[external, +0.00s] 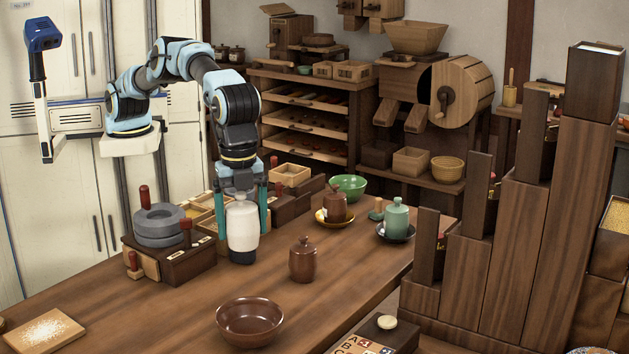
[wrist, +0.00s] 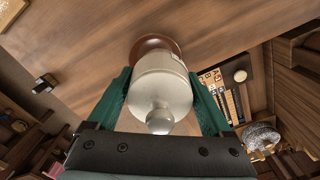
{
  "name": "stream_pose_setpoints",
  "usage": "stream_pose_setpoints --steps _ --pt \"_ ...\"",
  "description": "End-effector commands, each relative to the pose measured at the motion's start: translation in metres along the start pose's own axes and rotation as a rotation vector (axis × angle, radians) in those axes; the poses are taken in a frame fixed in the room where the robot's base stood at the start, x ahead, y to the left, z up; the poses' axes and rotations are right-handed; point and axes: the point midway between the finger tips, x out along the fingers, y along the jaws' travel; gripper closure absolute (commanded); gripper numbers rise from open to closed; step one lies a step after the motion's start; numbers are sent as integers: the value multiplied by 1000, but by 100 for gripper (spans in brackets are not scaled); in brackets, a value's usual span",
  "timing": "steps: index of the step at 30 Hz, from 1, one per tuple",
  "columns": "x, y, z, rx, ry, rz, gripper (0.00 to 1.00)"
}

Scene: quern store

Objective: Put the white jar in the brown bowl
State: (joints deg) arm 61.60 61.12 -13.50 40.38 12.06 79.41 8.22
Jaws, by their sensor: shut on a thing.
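The white jar (external: 242,228) is upright in my gripper (external: 243,206), with a dark lower band in the external view. In the wrist view the pale jar (wrist: 160,88) and its round knob are between the two green fingers of my gripper (wrist: 160,100). I cannot tell whether its base touches the table. The brown bowl (external: 250,322) stands on the table nearer the external camera, apart from the jar, and looks empty. In the wrist view a brown rim, likely the bowl (wrist: 150,43), shows beyond the jar, mostly hidden by it.
A brown lidded jar (external: 302,262) stands right of the white jar. A wooden box with grey stones (external: 160,226) is close on the left. A green jar (external: 396,216) on a dark saucer is at the right back. Table (external: 180,315) left of the bowl is clear.

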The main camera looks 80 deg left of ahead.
Motion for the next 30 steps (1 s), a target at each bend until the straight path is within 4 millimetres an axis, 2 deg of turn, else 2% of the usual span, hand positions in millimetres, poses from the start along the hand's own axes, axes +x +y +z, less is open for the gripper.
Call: stream_pose_setpoints --steps 5,13,20,27,30 --pt "20 1 0 2 0 1 99" --pt "66 0 1 2 -2 1 99" --pt "83 0 0 1 1 1 99" --pt "112 0 0 1 0 1 99" --pt "116 0 0 1 3 0 99"
